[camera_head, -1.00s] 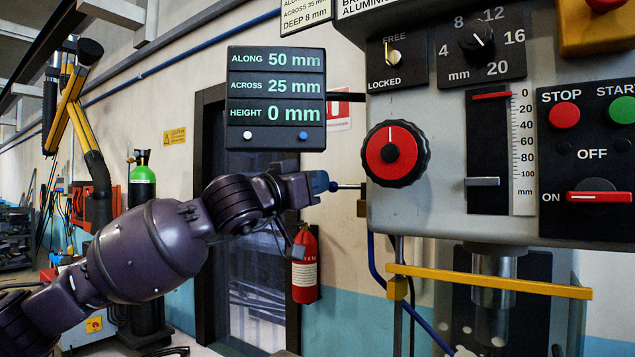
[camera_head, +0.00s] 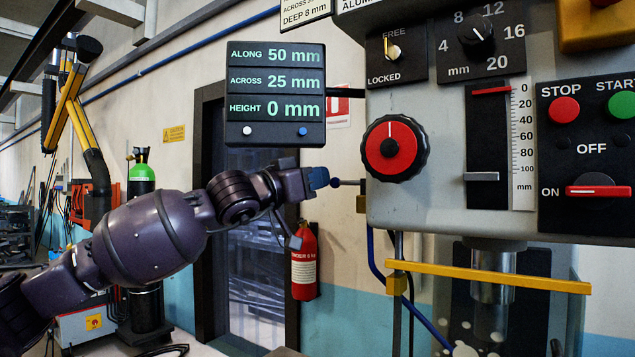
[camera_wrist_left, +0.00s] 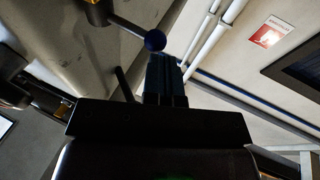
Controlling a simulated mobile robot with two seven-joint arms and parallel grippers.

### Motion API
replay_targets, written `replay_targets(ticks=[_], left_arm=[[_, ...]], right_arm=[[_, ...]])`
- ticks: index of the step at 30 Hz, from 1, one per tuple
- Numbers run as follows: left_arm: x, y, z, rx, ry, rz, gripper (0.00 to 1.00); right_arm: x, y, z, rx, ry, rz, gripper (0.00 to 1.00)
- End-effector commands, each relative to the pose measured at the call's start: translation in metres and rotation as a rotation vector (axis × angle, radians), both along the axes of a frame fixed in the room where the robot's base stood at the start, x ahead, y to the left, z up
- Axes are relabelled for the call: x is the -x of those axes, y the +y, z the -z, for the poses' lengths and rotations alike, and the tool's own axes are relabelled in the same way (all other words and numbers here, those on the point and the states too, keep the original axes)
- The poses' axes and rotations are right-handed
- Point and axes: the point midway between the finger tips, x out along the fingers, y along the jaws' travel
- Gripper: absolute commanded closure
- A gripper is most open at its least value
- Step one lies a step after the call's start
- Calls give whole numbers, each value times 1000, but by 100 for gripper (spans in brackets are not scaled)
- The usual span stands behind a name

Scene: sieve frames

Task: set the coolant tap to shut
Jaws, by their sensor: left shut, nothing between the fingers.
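The coolant tap shows in the head view as a brass body (camera_head: 361,203) at the lower left edge of the machine head. Its thin lever (camera_head: 349,183) points left, about level, and ends in a dark blue ball (camera_head: 335,183). My left gripper (camera_head: 319,178) is shut and empty, its blue fingertips just left of the ball. In the left wrist view the ball (camera_wrist_left: 155,40) is just beyond the shut fingers (camera_wrist_left: 165,75). I cannot tell whether they touch. My right gripper is not in view.
A readout box (camera_head: 276,96) hangs above my left gripper. A red dial (camera_head: 395,148) sits right of the lever. A blue hose (camera_head: 373,255) runs down below the tap, near a yellow bar (camera_head: 490,278). A fire extinguisher (camera_head: 304,262) hangs behind.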

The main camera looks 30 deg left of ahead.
Motion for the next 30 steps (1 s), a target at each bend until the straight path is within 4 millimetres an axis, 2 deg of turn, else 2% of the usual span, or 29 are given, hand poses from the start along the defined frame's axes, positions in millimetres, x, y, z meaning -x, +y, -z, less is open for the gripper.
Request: replay_targets(ticks=[4,17,23,30], left_arm=[[-9,2,3,1,4,1,100],[-8,3,1,0,0,-2,100],[3,10,6,-1,3,-4,100],[29,23,14,-1,5,-4,100]], right_arm=[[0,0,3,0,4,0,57],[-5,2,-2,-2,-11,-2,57],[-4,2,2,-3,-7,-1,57],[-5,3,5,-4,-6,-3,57]])
